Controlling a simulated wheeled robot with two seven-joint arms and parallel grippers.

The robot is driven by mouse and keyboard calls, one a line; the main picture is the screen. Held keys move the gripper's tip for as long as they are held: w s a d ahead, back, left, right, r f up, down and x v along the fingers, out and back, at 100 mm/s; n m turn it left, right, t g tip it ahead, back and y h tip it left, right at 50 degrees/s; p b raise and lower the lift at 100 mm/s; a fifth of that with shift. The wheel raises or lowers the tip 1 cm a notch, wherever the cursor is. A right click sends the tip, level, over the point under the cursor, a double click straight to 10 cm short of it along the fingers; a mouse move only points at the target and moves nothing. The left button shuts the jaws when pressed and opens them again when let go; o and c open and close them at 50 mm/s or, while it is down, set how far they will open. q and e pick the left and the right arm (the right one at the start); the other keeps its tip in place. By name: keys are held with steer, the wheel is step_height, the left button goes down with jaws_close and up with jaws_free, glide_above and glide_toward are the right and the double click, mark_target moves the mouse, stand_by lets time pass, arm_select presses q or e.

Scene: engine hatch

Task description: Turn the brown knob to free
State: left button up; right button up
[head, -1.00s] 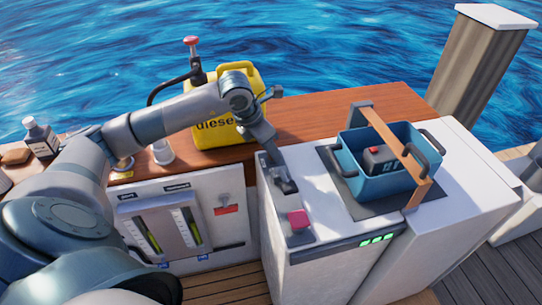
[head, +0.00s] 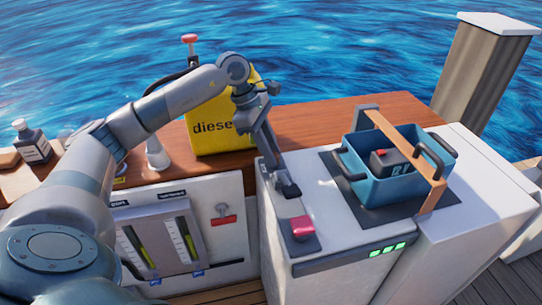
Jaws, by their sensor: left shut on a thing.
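My left gripper (head: 284,180) points down at the dark strip (head: 305,245) on top of the white cabinet. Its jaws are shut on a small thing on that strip. The fingers cover most of it, so I cannot make out its colour or how far it is turned; it sits where a knob would be. A pinkish-red square button (head: 302,228) stands on the same strip, just nearer than the fingers and apart from them. My right gripper is not in view.
A blue crate (head: 385,188) with black handles holds a dark battery (head: 386,160) under a brown bar (head: 405,147), right of my gripper. A yellow diesel can (head: 212,138) stands close behind my left wrist. Green lights (head: 387,249) show on the cabinet front.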

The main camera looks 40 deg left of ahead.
arm_select(q)
steer(key=shift+w+m+g+b, duration=0.15)
steer(key=shift+m+g+b, duration=0.35)
steer(key=shift+m, duration=0.7)
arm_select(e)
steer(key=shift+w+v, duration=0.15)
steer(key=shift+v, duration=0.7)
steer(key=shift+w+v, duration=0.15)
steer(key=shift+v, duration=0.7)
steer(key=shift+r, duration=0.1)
arm_select(q)
steer(key=o, duration=1)
steer(key=shift+o, duration=0.2)
steer(key=v, duration=1.7)
steer(key=shift+a+r, duration=0.15)
steer(key=shift+r, duration=0.05)
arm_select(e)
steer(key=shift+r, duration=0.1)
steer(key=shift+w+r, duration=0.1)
